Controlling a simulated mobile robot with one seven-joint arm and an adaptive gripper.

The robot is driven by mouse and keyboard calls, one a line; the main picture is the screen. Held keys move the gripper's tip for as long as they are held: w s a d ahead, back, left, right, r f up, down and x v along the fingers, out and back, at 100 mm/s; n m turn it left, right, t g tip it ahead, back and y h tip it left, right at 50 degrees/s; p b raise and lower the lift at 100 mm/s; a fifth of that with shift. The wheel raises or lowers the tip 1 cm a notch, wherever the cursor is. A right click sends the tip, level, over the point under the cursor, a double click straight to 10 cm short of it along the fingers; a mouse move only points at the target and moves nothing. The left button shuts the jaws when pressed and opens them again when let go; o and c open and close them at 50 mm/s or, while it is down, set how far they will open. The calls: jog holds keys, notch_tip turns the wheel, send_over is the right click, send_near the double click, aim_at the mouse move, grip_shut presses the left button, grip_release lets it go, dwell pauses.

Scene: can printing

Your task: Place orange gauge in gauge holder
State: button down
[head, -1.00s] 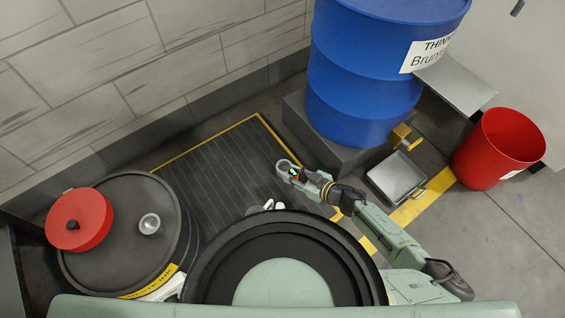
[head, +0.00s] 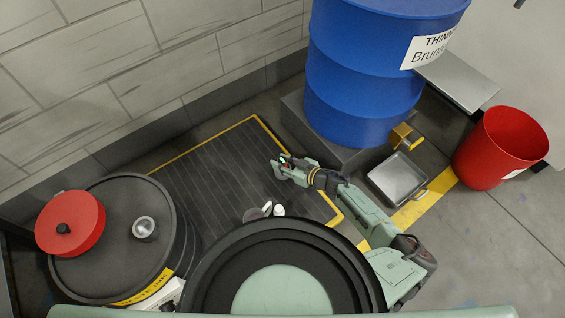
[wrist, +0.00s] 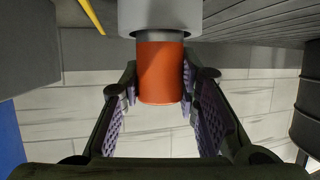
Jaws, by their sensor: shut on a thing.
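In the wrist view, the orange gauge (wrist: 160,72) is an orange cylinder between the purple-padded fingers of my gripper (wrist: 160,90), which is shut on it. A narrower grey collar and a wider light grey cylinder adjoin its top edge in that view; whether these belong to the gauge I cannot tell. In the head view, my gripper (head: 278,165) is over the dark ribbed floor grate, and the gauge's orange is not discernible there. I cannot identify a gauge holder in either view.
A blue drum (head: 362,80) stands on a grey step at the back. A metal tray (head: 398,178) and red bin (head: 498,148) are right. A black drum (head: 112,255) bears a red lid (head: 70,222). The ribbed grate (head: 215,180) has free room.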

jog(key=shift+f, duration=0.15)
jog(key=c, duration=1.2)
grip_release()
jog(key=shift+s+d+r, duration=0.1)
jog(key=shift+d+r, duration=0.1)
jog(key=shift+r, duration=0.1)
jog(key=p+v, duration=0.2)
jog(key=v, duration=0.9)
jog(key=shift+s+d+r, duration=0.15)
jog(key=shift+s, duration=0.05)
